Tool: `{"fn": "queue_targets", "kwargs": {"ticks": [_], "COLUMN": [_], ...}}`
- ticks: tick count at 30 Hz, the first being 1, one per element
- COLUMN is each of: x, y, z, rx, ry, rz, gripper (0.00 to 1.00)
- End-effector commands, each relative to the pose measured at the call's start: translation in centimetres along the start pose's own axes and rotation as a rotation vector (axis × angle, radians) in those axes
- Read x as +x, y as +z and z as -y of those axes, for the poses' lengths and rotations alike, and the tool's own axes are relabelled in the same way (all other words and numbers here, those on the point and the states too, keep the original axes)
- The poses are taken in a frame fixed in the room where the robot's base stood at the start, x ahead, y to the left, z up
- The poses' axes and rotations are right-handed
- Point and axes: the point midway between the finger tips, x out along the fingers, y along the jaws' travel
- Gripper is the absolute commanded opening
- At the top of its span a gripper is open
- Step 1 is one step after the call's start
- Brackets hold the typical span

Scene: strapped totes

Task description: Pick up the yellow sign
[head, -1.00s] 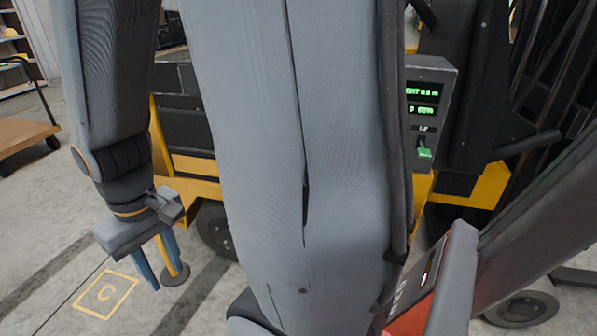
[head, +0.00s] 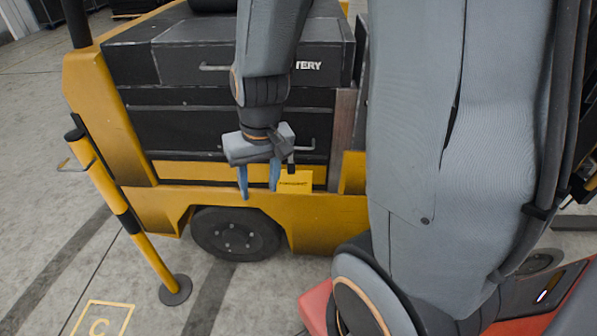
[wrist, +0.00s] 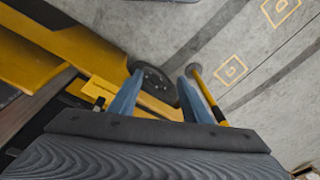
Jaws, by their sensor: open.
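The yellow sign (head: 294,182) is a small flat plate with dark lettering. It stands at the yellow lower ledge of the vehicle, just right of my gripper in the head view. A yellow plate that looks like the same sign (wrist: 99,88) shows left of my fingers in the wrist view. My gripper (head: 259,190) is open, its two blue fingers pointing down with nothing between them. The fingers also show in the wrist view (wrist: 158,84). I cannot tell how far the fingers are from the sign in depth.
The yellow and black vehicle (head: 130,120) with drawer-like panels and a black wheel (head: 236,234) fills the area behind my gripper. A yellow and black post (head: 130,222) on a round base stands at the left. Grey floor with a yellow "C" marking (head: 103,318) is clear at front left.

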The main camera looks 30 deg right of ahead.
Motion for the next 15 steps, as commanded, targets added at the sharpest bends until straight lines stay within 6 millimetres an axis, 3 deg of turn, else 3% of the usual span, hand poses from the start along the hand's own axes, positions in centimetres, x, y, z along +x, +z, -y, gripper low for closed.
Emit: {"fn": "queue_targets", "kwargs": {"ticks": [3,9,15], "x": [1.4,4.6,7.1], "y": [-4.5,-10.8,-13.6], "z": [-1.7,-6.9,-12.1], "rx": [0.113,0.295,0.414], "ry": [-0.006,0.058,0.158], "rz": [-0.09,-0.253,-0.359], "gripper": [0.44,0.44,0.44]}}
